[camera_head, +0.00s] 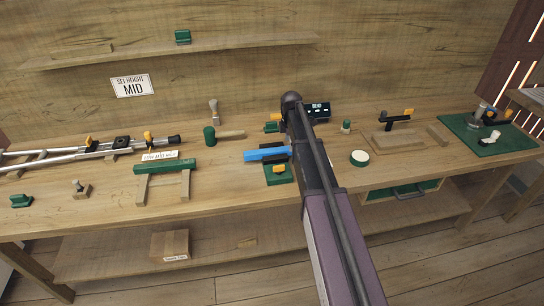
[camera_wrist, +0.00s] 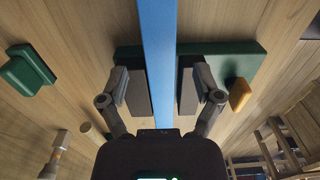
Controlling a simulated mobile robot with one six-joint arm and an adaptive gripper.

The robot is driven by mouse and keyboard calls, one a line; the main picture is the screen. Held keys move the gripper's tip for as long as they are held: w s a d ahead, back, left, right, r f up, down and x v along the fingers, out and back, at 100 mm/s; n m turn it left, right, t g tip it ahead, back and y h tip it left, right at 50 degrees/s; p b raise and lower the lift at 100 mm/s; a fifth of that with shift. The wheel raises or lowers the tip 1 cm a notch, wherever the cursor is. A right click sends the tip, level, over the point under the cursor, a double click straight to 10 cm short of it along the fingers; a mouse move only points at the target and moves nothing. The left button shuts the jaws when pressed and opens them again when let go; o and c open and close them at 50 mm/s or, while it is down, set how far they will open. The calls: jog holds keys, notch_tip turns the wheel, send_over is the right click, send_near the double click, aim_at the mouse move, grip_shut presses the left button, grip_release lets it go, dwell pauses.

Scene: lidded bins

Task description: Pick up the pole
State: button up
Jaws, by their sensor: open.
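A long blue bar (camera_wrist: 158,50) runs lengthwise between the two fingers of my gripper (camera_wrist: 159,92) in the wrist view. The fingers stand apart on either side of it, with a narrow gap to each. In the head view the blue bar (camera_head: 264,153) lies over a green block (camera_head: 279,177) on the bench, and my arm hides what lies to its right. Silver poles (camera_head: 70,156) with orange and black fittings lie at the left of the bench. I cannot tell whether the task's pole is the blue bar or a silver one.
A green-topped wooden stand (camera_head: 165,167) is left of the blue bar. A green mat (camera_head: 486,143) holds fittings at right. A shelf (camera_head: 180,51) runs along the wall.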

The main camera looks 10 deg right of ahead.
jog(key=shift+f+b, duration=1.25)
jog(key=shift+f, duration=0.35)
grip_shut()
